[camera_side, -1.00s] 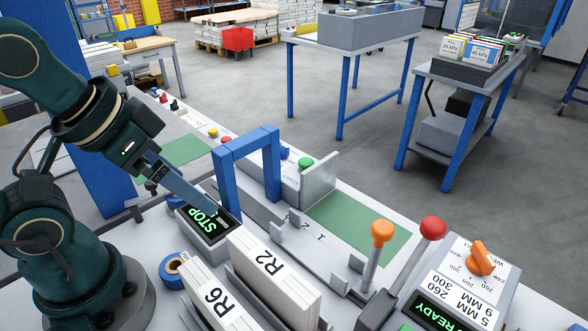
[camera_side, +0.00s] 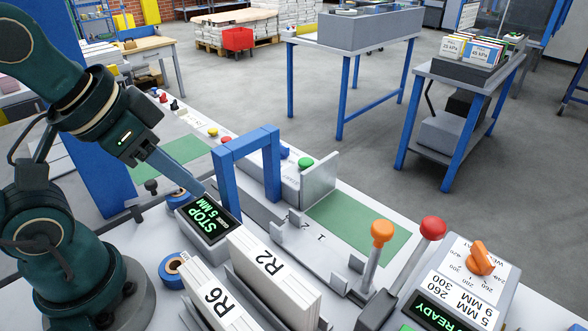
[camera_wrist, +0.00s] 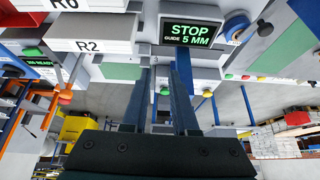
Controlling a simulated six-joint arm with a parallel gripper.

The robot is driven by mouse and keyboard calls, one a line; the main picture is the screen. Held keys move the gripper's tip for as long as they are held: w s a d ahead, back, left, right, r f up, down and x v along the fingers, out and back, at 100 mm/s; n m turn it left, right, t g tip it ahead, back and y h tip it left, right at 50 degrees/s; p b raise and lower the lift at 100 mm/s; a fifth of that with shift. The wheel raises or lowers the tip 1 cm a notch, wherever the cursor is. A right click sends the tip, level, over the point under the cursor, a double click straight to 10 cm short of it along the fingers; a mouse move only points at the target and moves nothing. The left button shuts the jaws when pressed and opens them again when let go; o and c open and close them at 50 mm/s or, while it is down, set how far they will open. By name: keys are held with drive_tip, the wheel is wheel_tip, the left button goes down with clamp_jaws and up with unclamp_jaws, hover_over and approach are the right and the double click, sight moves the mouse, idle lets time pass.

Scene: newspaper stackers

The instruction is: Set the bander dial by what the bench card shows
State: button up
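The orange dial knob (camera_side: 481,258) sits on the grey bander box at the right of the side view, ringed by numbers; its exact setting is hard to read. A white card on that box (camera_side: 462,300) pairs 5 MM with 260 and 9 MM with 300. A display (camera_side: 206,222) reads STOP and 5 MM; in the wrist view (camera_wrist: 191,33) it reads STOP, GUIDE 5 MM. My gripper (camera_wrist: 161,62) is open and empty, with a gap between its fingers. In the side view it hangs by the STOP display, far from the dial.
A blue arch (camera_side: 248,165) stands beside the display. Paper stacks marked R2 (camera_side: 270,262) and R6 (camera_side: 218,302), an orange-knobbed lever (camera_side: 382,232) and a red-knobbed lever (camera_side: 433,228) stand between my gripper and the dial. A green READY display (camera_side: 437,315) is below the card.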

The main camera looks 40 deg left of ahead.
drive_tip(key=shift+t, duration=0.3)
drive_tip(key=w+r, duration=0.9)
drive_tip(key=shift+a+r, duration=0.15)
drive_tip(key=shift+a, duration=0.15)
clamp_jaws()
drive_tip(key=w+a+f+g, duration=0.1)
drive_tip(key=w+a, duration=0.2)
drive_tip(key=w, duration=0.5)
drive_tip(key=w+a+f, duration=0.1)
drive_tip(key=w+a, duration=0.1)
drive_tip(key=w, duration=0.6)
drive_tip(key=shift+g, duration=0.8)
drive_tip(key=a+x, duration=0.1)
drive_tip(key=x, duration=0.5)
drive_tip(key=a+x, duration=0.1)
drive_tip(key=x, duration=0.5)
drive_tip(key=a+x, duration=0.1)
drive_tip(key=x, duration=0.5)
drive_tip(key=shift+w+a+f, duration=0.25)
drive_tip(key=shift+s, duration=1.95)
